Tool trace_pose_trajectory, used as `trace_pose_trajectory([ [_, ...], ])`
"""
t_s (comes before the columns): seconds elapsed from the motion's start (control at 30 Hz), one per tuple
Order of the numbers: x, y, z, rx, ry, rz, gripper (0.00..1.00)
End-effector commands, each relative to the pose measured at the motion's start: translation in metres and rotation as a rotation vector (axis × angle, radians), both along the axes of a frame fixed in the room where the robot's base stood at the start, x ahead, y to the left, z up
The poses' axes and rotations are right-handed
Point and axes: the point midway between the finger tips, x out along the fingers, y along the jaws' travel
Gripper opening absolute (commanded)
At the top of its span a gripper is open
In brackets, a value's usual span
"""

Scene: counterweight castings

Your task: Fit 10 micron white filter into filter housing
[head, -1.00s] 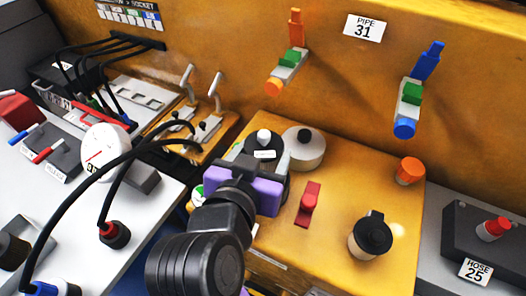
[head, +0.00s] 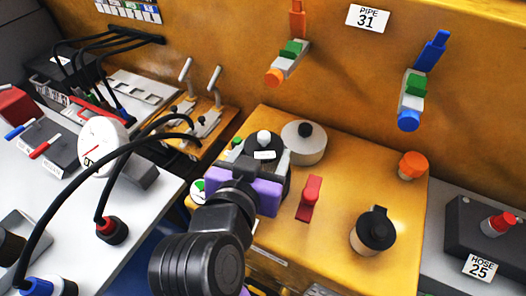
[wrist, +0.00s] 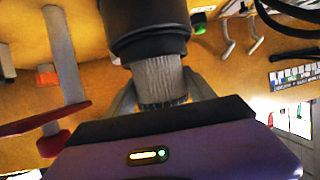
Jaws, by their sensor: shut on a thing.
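In the wrist view a pale, finely pleated filter (wrist: 158,80) stands between the fingers of my gripper (wrist: 160,95). My gripper is shut on it. The filter's far end meets a wider dark cylinder, which looks like the filter housing (wrist: 145,30); how deep it sits inside I cannot tell. In the head view my purple gripper (head: 250,165) is over the left part of the yellow block and hides the filter. Directly behind it is a round black part with a white knob and a small label (head: 264,138).
A pale round part with a black knob (head: 304,142) stands close behind my gripper. A red handle (head: 309,198) is just to its right. A black-lidded canister (head: 373,232) and an orange cap (head: 412,165) stand farther right. Black hoses (head: 110,150) arch on the left.

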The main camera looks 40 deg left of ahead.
Motion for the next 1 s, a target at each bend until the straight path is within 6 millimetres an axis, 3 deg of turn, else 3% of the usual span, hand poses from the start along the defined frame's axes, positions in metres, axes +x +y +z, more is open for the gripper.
trace_pose_trajectory([
  [0.53, 0.000, 0.000, -0.013, 0.000, 0.000, 0.000, 0.16],
  [0.57, 0.000, 0.000, -0.013, 0.001, 0.000, 0.000, 0.65],
  [0.67, 0.000, 0.000, -0.013, -0.001, 0.002, -0.001, 0.85],
  [0.7, 0.000, -0.001, -0.013, -0.001, 0.002, -0.002, 0.89],
  [1.0, 0.000, 0.000, -0.013, -0.001, 0.002, -0.001, 0.89],
])
